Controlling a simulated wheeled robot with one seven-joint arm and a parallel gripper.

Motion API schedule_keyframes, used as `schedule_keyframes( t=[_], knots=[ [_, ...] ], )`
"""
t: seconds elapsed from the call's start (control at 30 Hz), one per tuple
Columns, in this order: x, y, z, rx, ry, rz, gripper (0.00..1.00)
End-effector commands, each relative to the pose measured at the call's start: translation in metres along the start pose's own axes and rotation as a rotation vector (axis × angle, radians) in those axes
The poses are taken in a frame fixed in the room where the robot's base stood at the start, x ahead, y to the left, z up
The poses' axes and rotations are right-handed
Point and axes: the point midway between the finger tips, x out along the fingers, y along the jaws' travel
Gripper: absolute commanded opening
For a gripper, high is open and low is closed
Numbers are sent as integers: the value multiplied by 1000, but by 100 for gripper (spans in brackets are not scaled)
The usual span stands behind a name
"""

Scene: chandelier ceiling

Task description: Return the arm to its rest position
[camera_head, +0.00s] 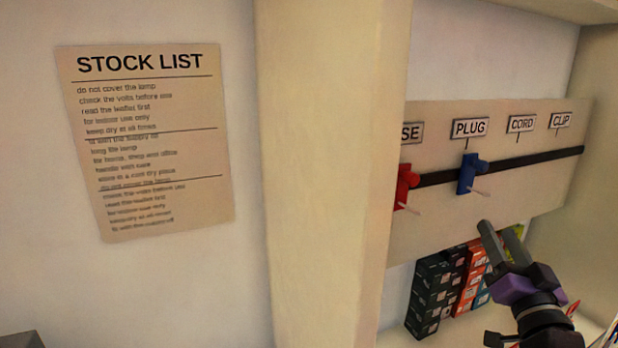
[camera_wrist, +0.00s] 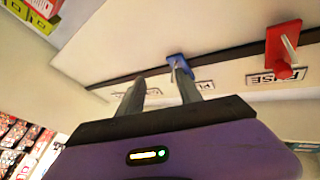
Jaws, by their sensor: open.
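My gripper (camera_head: 505,243) is at the lower right of the head view, dark with a purple body, in front of the shelf. In the wrist view my gripper (camera_wrist: 159,88) shows two separate dark fingers with nothing between them. A blue slider (camera_head: 468,174) sits on a dark rail below the PLUG label (camera_head: 469,128); it also shows just beyond the right finger in the wrist view (camera_wrist: 178,62). I cannot tell whether the finger touches it. A red slider (camera_head: 405,186) sits farther left on the rail, partly hidden by a post.
A pale post (camera_head: 330,170) stands left of the slider board (camera_head: 420,235). Several small boxes (camera_head: 437,290) stand on the shelf below the board, close to my gripper. A stock list (camera_head: 150,140) hangs on the left wall. CORD (camera_head: 521,123) and CLIP (camera_head: 561,120) labels are farther right.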

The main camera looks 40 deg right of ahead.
Motion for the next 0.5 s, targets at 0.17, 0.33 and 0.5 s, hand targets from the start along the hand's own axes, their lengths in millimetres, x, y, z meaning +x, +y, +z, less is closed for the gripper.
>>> schedule_keyframes(
  t=[0.17,0.33,0.5],
  knots=[
    [-52,-38,57,-66,-61,-48,42],
    [-111,-74,96,-132,-122,-132,42],
    [-178,-107,124,-192,-200,-247,42]
  ],
)
